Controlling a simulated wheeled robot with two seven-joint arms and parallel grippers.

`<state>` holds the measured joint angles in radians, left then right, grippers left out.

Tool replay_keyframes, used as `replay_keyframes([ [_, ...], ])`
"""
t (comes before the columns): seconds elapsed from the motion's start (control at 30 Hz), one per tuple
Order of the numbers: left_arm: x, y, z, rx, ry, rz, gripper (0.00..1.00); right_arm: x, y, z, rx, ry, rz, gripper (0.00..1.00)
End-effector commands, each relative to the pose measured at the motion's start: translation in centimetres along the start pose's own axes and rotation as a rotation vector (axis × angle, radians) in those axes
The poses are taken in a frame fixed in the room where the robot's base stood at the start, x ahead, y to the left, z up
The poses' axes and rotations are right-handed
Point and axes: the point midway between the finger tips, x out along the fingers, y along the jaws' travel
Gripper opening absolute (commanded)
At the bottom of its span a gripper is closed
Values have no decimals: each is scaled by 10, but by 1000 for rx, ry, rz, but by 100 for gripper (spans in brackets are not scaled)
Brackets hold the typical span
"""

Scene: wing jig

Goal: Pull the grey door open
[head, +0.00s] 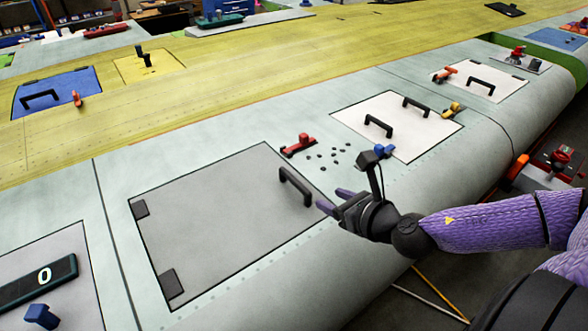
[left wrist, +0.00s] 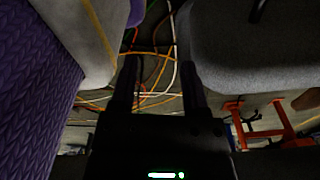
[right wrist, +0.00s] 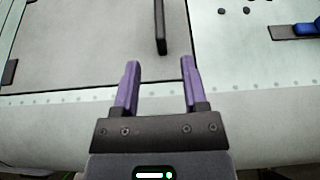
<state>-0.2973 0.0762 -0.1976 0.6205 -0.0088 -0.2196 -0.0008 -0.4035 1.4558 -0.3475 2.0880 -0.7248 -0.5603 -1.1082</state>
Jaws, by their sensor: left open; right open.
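The grey door (head: 215,225) is a flat panel set in the pale wing skin, lying flush in its frame. It has dark hinges on its left edge and a black bar handle (head: 296,187) near its right edge. In the right wrist view the handle (right wrist: 160,28) stands ahead of the fingers, a little left of their middle line, not touched. My right gripper (head: 334,200) is open and empty, just right of the handle. It also shows in the right wrist view (right wrist: 159,85). My left gripper (left wrist: 160,85) shows only in the left wrist view, open and empty above floor cables.
A red clamp (head: 298,146) and several dark fasteners lie beyond the door. A blue clamp (head: 383,151) sits right of them. A white panel (head: 398,128) with two black handles is farther back.

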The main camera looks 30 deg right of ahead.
Motion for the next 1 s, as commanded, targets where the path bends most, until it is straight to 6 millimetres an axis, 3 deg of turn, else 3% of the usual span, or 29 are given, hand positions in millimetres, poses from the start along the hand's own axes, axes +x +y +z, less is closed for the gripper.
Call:
replay_keyframes([
  [0.1,22,0,9,4,-15,-1,59,21,0,-6,8,-9,2,56],
  [0.53,21,-12,12,14,-21,-21,59,83,0,-1,11,-2,0,56],
  [0.93,21,-8,6,10,-10,-13,59,94,0,-2,8,0,2,56],
  [1.0,22,-6,6,9,-9,-10,59,94,0,-2,8,0,2,43],
])
